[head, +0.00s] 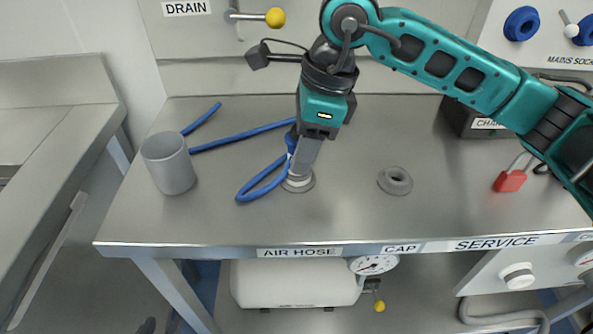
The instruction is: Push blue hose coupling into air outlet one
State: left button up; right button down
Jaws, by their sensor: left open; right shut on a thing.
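My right gripper (303,160) reaches down from the upper right over the table. It is shut on the blue hose coupling (291,142), which is mostly hidden by the fingers. The blue hose (262,190) loops left of the fingers and runs back along the table. The fingertips are over a round grey holder (298,184) behind the AIR HOSE label; I cannot tell whether the coupling still touches it. I cannot make out any outlet labelled air outlet one. My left gripper does not show.
A grey cup (169,164) stands at the table's left. A dark box (470,120) is behind. A yellow-knobbed drain lever (274,17) projects from the back panel. The table (350,218) is clear in front.

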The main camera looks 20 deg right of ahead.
jog(key=shift+a+p+v, duration=0.2)
jog(key=shift+p+v, duration=0.25)
jog(key=shift+v, duration=0.45)
jog(key=shift+a+p+v, duration=0.2)
jog(key=shift+p+v, duration=0.25)
jog(key=shift+v, duration=0.45)
jog(key=shift+w+r+p, duration=0.1)
jog(key=shift+r+p, duration=1)
jog(key=shift+r, duration=1)
